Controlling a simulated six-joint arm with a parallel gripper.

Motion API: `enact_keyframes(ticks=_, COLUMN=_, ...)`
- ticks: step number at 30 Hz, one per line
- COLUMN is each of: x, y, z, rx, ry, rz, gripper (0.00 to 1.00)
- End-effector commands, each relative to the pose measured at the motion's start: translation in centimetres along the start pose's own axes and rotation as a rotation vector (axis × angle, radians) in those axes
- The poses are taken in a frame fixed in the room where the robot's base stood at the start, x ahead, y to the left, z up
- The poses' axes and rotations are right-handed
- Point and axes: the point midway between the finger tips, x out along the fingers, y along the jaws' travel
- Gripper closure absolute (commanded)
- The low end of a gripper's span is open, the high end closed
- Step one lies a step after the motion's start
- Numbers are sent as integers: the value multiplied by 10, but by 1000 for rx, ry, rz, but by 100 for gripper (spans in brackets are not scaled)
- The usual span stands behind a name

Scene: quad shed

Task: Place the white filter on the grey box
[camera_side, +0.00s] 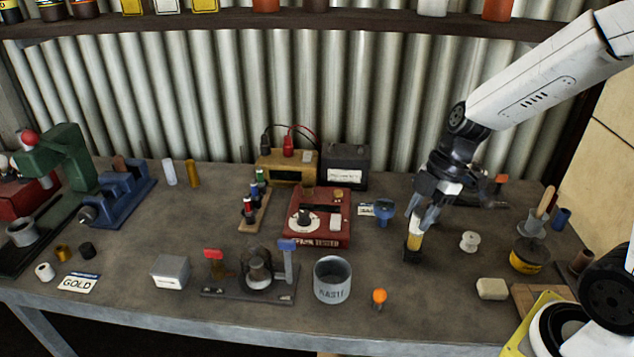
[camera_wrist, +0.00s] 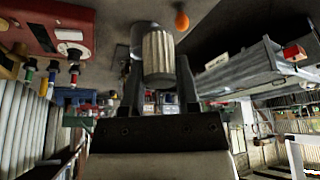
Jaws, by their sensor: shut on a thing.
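My gripper (camera_side: 419,218) points down over the right-middle of the bench. In the wrist view my gripper (camera_wrist: 158,85) is shut on a pale, ribbed cylinder, apparently the white filter (camera_wrist: 158,52). The grey box (camera_side: 171,271) is a small box with a white label, left of the middle near the front edge, far left of my gripper. Nothing lies on its top.
A grey can (camera_side: 332,280) and a stand with red and blue handles (camera_side: 250,285) are between my gripper and the box. A red tester (camera_side: 318,218) stands behind them. A white spool (camera_side: 469,242) is close on the right.

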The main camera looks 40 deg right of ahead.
Motion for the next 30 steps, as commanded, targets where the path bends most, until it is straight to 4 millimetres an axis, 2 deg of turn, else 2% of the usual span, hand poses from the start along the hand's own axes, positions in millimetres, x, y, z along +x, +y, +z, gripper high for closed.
enact_keyframes(ticks=8, x=8, y=40, z=-40, rx=104, ry=0, rz=45, gripper=100)
enact_keyframes(ticks=15, x=19, y=72, z=-87, rx=217, ry=0, rz=93, gripper=100)
enact_keyframes(ticks=21, x=30, y=90, z=-127, rx=301, ry=0, rz=129, gripper=100)
enact_keyframes(ticks=30, x=45, y=104, z=-184, rx=415, ry=0, rz=174, gripper=100)
